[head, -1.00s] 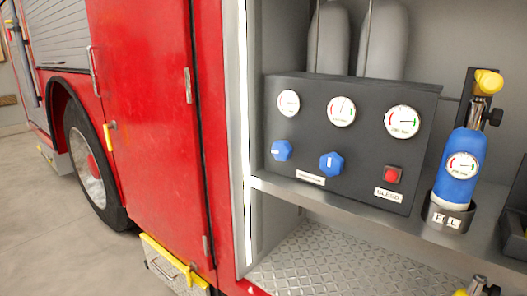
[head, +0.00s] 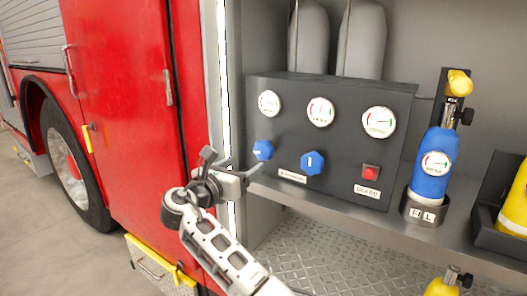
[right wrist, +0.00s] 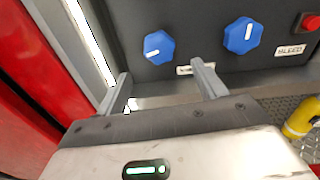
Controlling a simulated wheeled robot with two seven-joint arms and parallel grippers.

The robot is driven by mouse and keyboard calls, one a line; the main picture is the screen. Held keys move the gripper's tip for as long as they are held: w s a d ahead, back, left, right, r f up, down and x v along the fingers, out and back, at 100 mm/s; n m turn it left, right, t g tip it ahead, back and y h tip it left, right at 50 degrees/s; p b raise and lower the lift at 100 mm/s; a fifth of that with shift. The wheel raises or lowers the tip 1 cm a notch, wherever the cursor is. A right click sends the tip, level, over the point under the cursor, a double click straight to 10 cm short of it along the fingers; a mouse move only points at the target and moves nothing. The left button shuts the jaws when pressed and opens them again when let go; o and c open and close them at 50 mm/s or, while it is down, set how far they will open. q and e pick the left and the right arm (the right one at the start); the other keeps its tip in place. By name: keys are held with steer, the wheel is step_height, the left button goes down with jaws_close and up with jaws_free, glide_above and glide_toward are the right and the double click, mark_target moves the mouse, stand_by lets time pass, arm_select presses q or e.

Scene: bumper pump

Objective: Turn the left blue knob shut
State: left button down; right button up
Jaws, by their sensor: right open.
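The left blue knob (head: 263,150) is on the front of the dark control panel (head: 345,148), with its white mark slanted close to horizontal. It also shows in the right wrist view (right wrist: 159,48), just beyond my fingers. A second blue knob (head: 312,163) sits to its right with its mark upright. My right gripper (head: 234,162) is just left of the left knob in the head view. In the right wrist view its two fingers (right wrist: 164,86) are spread apart and empty, with the left knob ahead between them and a gap to it. My left gripper is not in view.
Three gauges and a red button (head: 370,172) are on the panel. A blue cylinder (head: 431,170) stands in a holder to the right. The shelf edge (head: 330,204) runs below the panel. A red door (head: 125,110) and pale frame post are at left.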

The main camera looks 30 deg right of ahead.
mark_target(261, 154)
steer(key=x, duration=1)
steer(key=shift+w+d, duration=0.15)
steer(key=shift+d, duration=0.05)
steer(key=shift+f, duration=0.1)
steer(key=c, duration=1)
